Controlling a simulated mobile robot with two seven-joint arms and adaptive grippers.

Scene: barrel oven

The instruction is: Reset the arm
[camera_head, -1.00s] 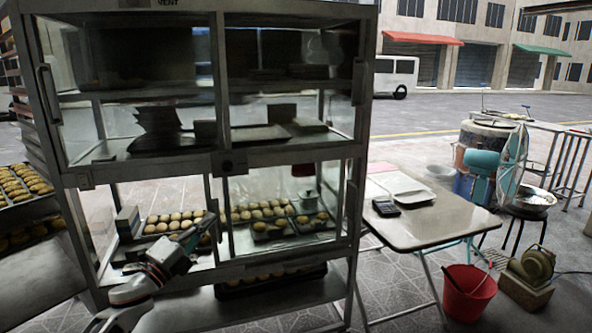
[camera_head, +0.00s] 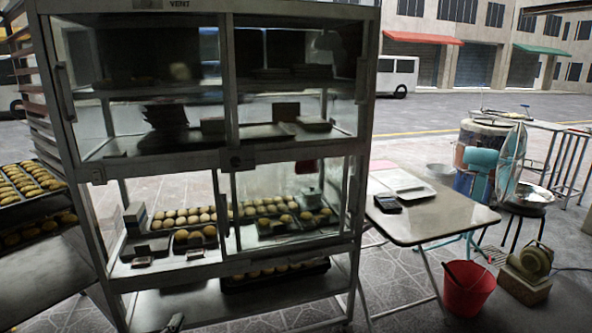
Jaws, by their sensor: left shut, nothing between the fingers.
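My left gripper (camera_head: 173,322) shows only as a small dark tip at the bottom edge, in front of the cabinet's lowest shelf. It is shut and empty, and the rest of the arm is out of view. It looks apart from the trays of buns. My right gripper is not in view. A glass-fronted metal cabinet (camera_head: 235,160) stands in front of me. Its middle shelf holds trays of round buns (camera_head: 185,217), and a dark tray of buns (camera_head: 275,274) sits on the bottom shelf.
A folding table (camera_head: 435,222) with a calculator (camera_head: 387,204) and a white tray (camera_head: 402,184) stands at the right. A red bucket (camera_head: 467,290) is on the floor beside it. A rack with pastry trays (camera_head: 28,182) is at the far left.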

